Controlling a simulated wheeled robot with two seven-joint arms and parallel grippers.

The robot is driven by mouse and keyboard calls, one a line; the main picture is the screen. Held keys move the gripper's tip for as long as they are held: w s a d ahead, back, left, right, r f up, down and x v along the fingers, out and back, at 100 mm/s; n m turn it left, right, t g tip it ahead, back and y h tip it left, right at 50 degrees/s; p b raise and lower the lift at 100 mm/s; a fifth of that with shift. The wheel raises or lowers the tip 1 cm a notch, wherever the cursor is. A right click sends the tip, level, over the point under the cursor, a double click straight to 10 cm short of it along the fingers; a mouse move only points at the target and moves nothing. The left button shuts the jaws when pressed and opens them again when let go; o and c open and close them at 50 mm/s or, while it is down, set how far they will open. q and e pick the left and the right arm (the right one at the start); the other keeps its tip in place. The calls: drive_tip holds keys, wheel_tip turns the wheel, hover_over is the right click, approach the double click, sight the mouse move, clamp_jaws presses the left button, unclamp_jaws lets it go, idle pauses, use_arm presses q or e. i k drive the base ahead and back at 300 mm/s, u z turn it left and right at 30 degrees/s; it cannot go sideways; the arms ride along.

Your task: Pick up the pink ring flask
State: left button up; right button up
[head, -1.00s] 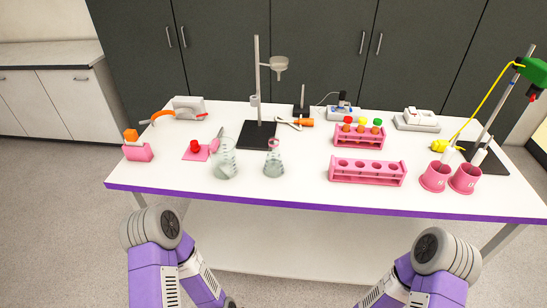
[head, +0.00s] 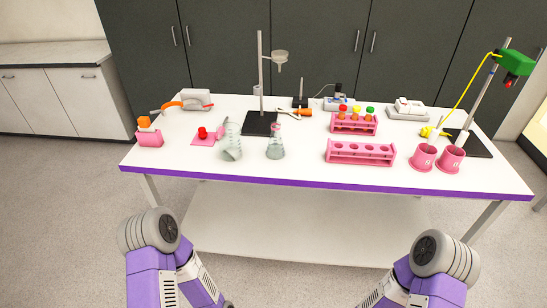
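The pink ring flask (head: 276,146) is a clear conical flask with a pink ring around its neck. It stands upright on the white table (head: 300,178), near the front edge and left of the middle. A larger clear glass vessel (head: 232,145) stands just left of it, with a small gap between them. My two arms show only as purple and grey links at the bottom of the head view, in front of the table. Both grippers are out of view, and nothing touches the flask.
Behind the flask stands a ring stand with a black base (head: 260,124). A pink empty rack (head: 360,153) is to its right, with a rack of colored-cap tubes (head: 354,124) behind. Two pink cups (head: 438,159) stand further right. Bare tabletop lies between flask and front rack.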

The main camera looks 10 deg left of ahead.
sight(275, 149)
drive_tip(key=z, duration=0.05)
drive_tip(key=k, duration=0.1)
drive_tip(key=u, duration=1.25)
drive_tip(key=i, duration=0.7)
drive_tip(key=z, duration=0.25)
